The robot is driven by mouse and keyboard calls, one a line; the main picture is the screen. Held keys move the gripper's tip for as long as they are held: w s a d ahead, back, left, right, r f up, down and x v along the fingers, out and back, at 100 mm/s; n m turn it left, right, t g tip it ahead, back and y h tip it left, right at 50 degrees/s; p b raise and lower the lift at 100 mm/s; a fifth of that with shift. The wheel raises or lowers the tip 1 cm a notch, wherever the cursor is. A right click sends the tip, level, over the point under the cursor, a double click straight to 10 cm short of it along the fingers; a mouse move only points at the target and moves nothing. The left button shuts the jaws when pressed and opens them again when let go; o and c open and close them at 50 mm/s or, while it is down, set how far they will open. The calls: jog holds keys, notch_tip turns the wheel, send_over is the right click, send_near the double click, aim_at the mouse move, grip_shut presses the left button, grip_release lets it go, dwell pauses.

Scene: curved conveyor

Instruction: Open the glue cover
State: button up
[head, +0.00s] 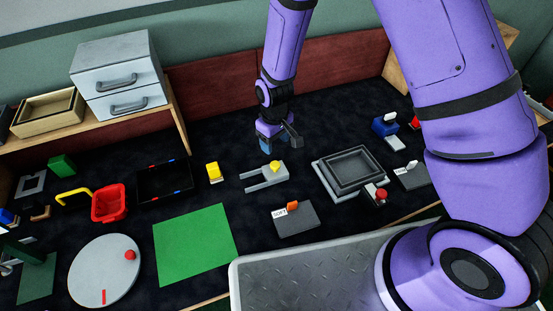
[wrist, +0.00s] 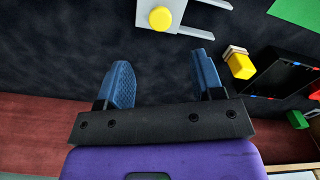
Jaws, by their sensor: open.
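No object is clearly recognisable as the glue or its cover. One candidate is a small yellow block with a pale part (head: 214,172), standing on the dark table left of my gripper. It also shows in the wrist view (wrist: 241,67), right of the fingers. My gripper (head: 279,145) hangs over the back middle of the table. In the wrist view its two blue fingers (wrist: 162,63) are apart with nothing between them. A grey forked piece (head: 262,180) with a yellow knob (head: 275,165) lies just in front of my gripper.
A red basket (head: 109,204), black tray (head: 163,182), green mat (head: 195,245) and white disc (head: 100,272) lie to the left. Grey frames (head: 352,170), a red button (head: 381,194) and a blue item (head: 383,126) lie right. A "SOFT" plate (head: 297,221) lies in front.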

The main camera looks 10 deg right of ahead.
aim_at(275, 164)
notch_tip(275, 164, down, 10)
jog(key=shift+f, duration=0.15)
dwell(0.4)
